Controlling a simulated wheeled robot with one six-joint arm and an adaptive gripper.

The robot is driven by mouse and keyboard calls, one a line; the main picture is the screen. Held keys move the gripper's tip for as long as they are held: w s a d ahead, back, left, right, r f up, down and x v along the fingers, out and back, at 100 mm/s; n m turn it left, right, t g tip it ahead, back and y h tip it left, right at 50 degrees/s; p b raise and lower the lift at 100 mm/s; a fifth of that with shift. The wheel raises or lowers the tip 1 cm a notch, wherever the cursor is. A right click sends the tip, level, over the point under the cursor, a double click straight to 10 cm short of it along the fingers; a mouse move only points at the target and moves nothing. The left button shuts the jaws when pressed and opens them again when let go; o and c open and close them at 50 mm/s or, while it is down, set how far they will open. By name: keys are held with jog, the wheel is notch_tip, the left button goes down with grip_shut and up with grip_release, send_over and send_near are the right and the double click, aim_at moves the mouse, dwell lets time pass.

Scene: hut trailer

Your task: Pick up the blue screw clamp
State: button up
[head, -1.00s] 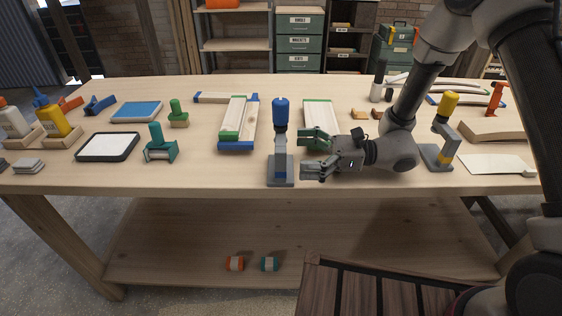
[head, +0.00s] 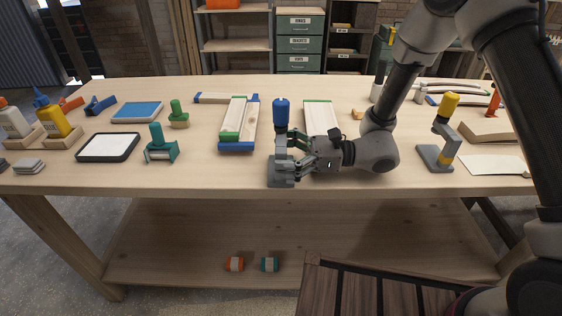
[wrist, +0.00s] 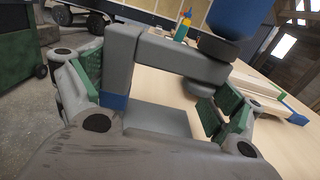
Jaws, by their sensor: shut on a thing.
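The blue screw clamp (head: 281,113) stands upright near the front edge of the table, with a blue handle on top and a grey frame and base. My gripper (head: 290,152) comes in low from the right and is shut on the clamp's grey frame, below the handle. In the wrist view, the green-padded fingers of my gripper (wrist: 160,88) lie on either side of the frame, and the blue handle of the clamp (wrist: 236,18) shows at the upper right. My fingers hide part of the frame. The base appears to rest on the table.
A similar yellow-topped clamp (head: 449,102) stands to the right on the workbench (head: 220,178). Stacked boards (head: 239,118) lie behind left, and another board (head: 320,116) lies behind my gripper. A green-handled tool (head: 157,140) stands to the left, with bare table between.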

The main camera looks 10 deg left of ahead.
jog(key=shift+r, duration=0.1)
notch_tip(320, 180, up, 14)
jog(key=shift+f, duration=0.1)
dwell(0.7)
